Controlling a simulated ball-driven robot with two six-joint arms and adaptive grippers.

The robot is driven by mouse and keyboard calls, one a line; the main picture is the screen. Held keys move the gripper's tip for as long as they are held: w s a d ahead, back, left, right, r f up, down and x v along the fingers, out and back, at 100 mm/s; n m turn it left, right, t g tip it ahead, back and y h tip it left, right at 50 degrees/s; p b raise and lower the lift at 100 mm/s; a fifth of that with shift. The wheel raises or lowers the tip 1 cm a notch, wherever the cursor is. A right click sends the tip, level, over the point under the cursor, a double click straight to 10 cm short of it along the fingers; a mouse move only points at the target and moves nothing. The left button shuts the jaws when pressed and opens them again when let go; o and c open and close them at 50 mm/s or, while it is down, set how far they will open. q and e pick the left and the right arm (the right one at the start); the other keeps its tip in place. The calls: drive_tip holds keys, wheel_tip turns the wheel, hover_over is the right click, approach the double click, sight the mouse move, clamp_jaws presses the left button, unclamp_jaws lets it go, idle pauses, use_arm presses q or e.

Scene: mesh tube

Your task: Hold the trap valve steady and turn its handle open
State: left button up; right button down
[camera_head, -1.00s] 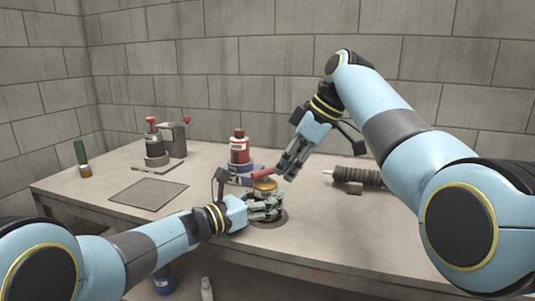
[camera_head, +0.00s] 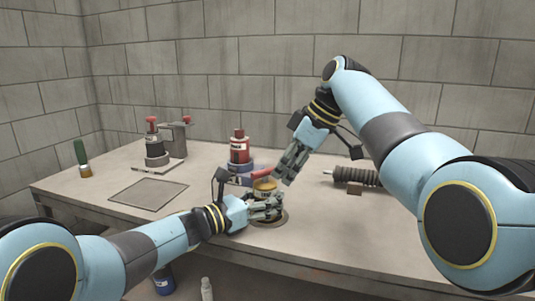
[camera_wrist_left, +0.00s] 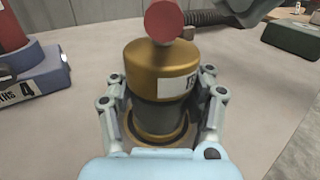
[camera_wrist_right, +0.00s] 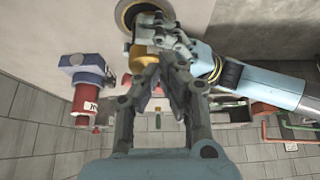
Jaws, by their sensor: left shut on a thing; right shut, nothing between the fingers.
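The trap valve is a brass-coloured round body (camera_head: 264,187) with a pale label, standing on a round dark base (camera_head: 273,219). Its red handle (camera_head: 262,175) sticks out at the top; in the left wrist view its round red end (camera_wrist_left: 163,20) hangs over the brass body (camera_wrist_left: 160,68). My left gripper (camera_head: 266,206) is shut around the lower body, one finger on each side in the left wrist view (camera_wrist_left: 160,110). My right gripper (camera_head: 287,177) is shut and empty, above and right of the valve near the handle. Whether it touches the handle cannot be told.
A dark ribbed spring-like part (camera_head: 357,177) lies to the right. A red-topped device (camera_head: 155,150), a flat plate (camera_head: 148,193) and a green-handled tool (camera_head: 81,158) are at left. The right tabletop is clear.

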drive_tip(key=shift+w+a, duration=0.25)
drive_tip(key=shift+a, duration=0.05)
idle(0.5)
drive_tip(key=shift+w+d, duration=0.25)
drive_tip(key=shift+w, duration=0.05)
idle(0.3)
drive_tip(key=shift+w+d, duration=0.2)
drive_tip(key=shift+w, duration=0.25)
drive_tip(key=shift+w, duration=0.65)
drive_tip(key=shift+w, duration=0.1)
drive_tip(key=shift+d, duration=0.15)
wheel_tip(320, 180, up, 6)
drive_tip(key=shift+d, duration=0.3)
idle(0.5)
